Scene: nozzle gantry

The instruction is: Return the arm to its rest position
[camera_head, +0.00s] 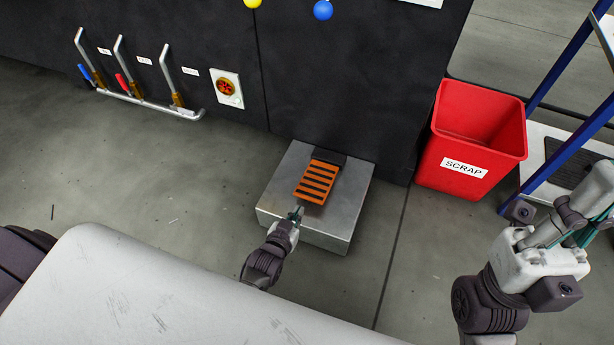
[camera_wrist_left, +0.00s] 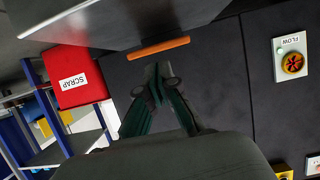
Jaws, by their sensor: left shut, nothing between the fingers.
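My left gripper (camera_head: 296,214) is shut and empty in the head view. It is low over the front part of a grey metal box (camera_head: 329,230), just in front of an orange slatted plate (camera_head: 318,182) on that box. In the left wrist view my left gripper's fingertips (camera_wrist_left: 158,70) are together, close to the orange plate's edge (camera_wrist_left: 158,48); I cannot tell whether they touch it. My right gripper (camera_head: 592,215) is at the right edge of the head view, partly cut off, and its fingers are unclear.
A red SCRAP bin (camera_head: 455,135) stands right of the box, beside a blue-framed shelf (camera_head: 565,60). A dark panel (camera_head: 345,70) stands behind the box, with levers (camera_head: 125,65) and a red-knobbed switch (camera_head: 227,88). Floor left of the box is clear.

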